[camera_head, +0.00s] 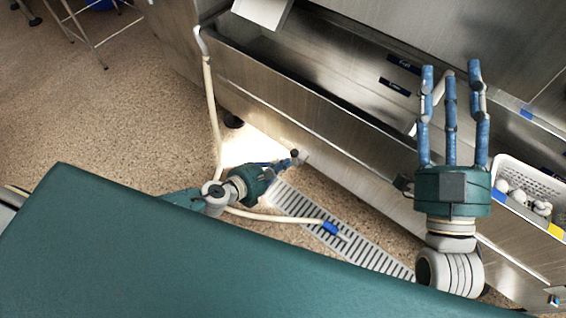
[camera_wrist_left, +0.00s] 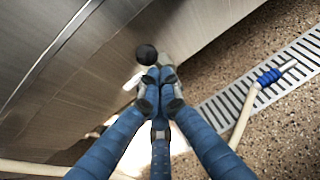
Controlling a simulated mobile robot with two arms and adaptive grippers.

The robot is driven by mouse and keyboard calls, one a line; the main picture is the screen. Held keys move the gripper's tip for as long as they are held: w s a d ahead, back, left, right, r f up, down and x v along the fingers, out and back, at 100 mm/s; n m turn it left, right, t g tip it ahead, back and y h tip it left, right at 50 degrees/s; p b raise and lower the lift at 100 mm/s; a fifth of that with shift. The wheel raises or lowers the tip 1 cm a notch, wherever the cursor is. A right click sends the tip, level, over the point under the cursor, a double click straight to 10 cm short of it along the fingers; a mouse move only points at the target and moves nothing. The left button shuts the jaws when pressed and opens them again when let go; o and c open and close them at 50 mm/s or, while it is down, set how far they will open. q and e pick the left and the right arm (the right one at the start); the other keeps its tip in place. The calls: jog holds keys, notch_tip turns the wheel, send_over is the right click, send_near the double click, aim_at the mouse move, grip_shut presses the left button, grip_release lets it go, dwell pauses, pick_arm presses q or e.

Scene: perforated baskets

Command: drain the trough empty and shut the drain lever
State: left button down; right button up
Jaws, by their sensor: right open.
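The steel trough (camera_head: 262,80) runs diagonally across the head view, with dark labels inside; I cannot tell whether water lies in it. The drain lever's black knob (camera_head: 294,153) is low on its front side and also shows in the left wrist view (camera_wrist_left: 147,54). My left gripper (camera_head: 288,162) is at the knob. Its fingertips (camera_wrist_left: 158,82) are drawn together just short of the knob in the wrist view; I cannot see anything between them. My right gripper (camera_head: 450,72) is open and empty, fingers pointing up, in front of the trough's right part.
A slotted floor drain (camera_head: 375,258) lies below the trough. A pale hose with a blue collar (camera_head: 330,228) ends over it; the hose also rises to a hook at the left. A white perforated basket (camera_head: 515,172) with pale round items stands at right. Open speckled floor lies left.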

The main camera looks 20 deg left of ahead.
pick_arm(q)
jog(key=shift+w+d+r+p, duration=0.3)
jog(key=shift+w+r+p, duration=0.35)
jog(key=shift+w+p, duration=0.35)
pick_arm(e)
notch_tip(320, 180, down, 12)
jog(key=w+d+g+h, duration=0.1)
jog(key=g+h, duration=0.1)
jog(key=g, duration=0.3)
jog(key=shift+w+r+g, duration=0.15)
jog(key=shift+w+g, duration=0.2)
jog(key=shift+g, duration=0.05)
pick_arm(q)
jog(key=shift+s+f, duration=0.15)
pick_arm(e)
jog(key=shift+r, duration=0.15)
